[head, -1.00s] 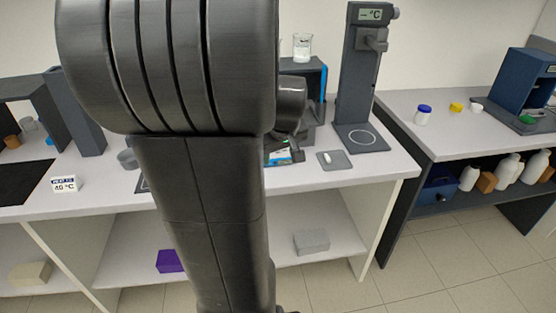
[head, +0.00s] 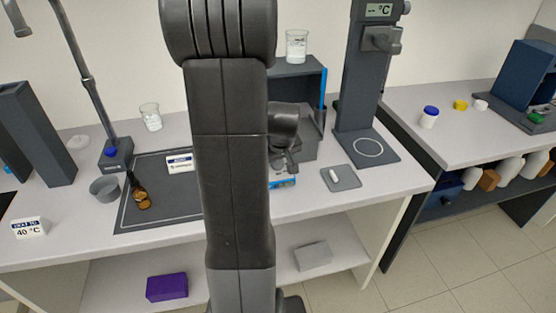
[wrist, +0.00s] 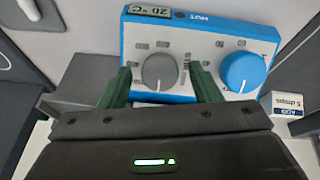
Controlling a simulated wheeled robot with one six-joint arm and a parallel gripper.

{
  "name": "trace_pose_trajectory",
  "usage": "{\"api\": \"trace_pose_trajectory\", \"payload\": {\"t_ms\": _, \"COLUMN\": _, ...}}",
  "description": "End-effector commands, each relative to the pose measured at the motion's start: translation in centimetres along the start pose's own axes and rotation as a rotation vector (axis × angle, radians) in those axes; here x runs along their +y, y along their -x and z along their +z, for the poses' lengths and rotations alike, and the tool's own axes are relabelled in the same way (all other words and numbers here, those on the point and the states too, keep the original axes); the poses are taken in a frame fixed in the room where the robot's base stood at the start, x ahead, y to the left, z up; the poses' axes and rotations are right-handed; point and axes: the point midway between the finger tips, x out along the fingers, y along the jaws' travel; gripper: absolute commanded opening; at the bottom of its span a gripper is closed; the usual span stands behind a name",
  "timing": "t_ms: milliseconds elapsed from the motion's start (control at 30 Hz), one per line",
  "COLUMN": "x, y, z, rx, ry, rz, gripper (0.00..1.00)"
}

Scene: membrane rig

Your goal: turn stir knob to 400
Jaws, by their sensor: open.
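In the wrist view, a white control panel with a blue frame (wrist: 135,52) carries a grey knob (wrist: 160,72) on the left and a larger blue knob (wrist: 244,72) on the right. A small display at its top left appears to read 20 °C. I cannot read the marks around the grey knob. My gripper (wrist: 160,80) is open, its green fingers on either side of the grey knob with gaps visible. I cannot tell how deep the fingers reach. In the head view my arm hides most of the device, with only a blue edge (head: 284,181) showing.
A small labelled box (wrist: 294,104) stands right of the panel. On the bench are a brown bottle (head: 141,197), a dark mat (head: 160,216), a grey cup (head: 104,188), a tall stand with a °C display (head: 362,90), and a small grey pad (head: 342,180).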

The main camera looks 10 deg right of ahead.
Motion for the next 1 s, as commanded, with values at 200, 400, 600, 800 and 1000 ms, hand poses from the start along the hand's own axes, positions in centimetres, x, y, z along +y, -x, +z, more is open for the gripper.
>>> {"api": "trace_pose_trajectory", "payload": {"t_ms": 200, "x": 0.00, "y": 0.03, "z": -0.01, "rx": 0.000, "ry": 0.000, "rz": 0.000, "gripper": 0.46}}
{"api": "trace_pose_trajectory", "payload": {"t_ms": 400, "x": 0.00, "y": 0.04, "z": -0.02, "rx": 0.000, "ry": 0.000, "rz": 0.000, "gripper": 0.13}}
{"api": "trace_pose_trajectory", "payload": {"t_ms": 600, "x": 0.02, "y": 0.02, "z": -0.01, "rx": 0.001, "ry": -0.013, "rz": -0.002, "gripper": 0.13}}
{"api": "trace_pose_trajectory", "payload": {"t_ms": 800, "x": 0.06, "y": -0.03, "z": 0.00, "rx": 0.002, "ry": -0.083, "rz": -0.016, "gripper": 0.13}}
{"api": "trace_pose_trajectory", "payload": {"t_ms": 1000, "x": 0.19, "y": -0.06, "z": 0.01, "rx": 0.002, "ry": -0.223, "rz": -0.044, "gripper": 0.13}}
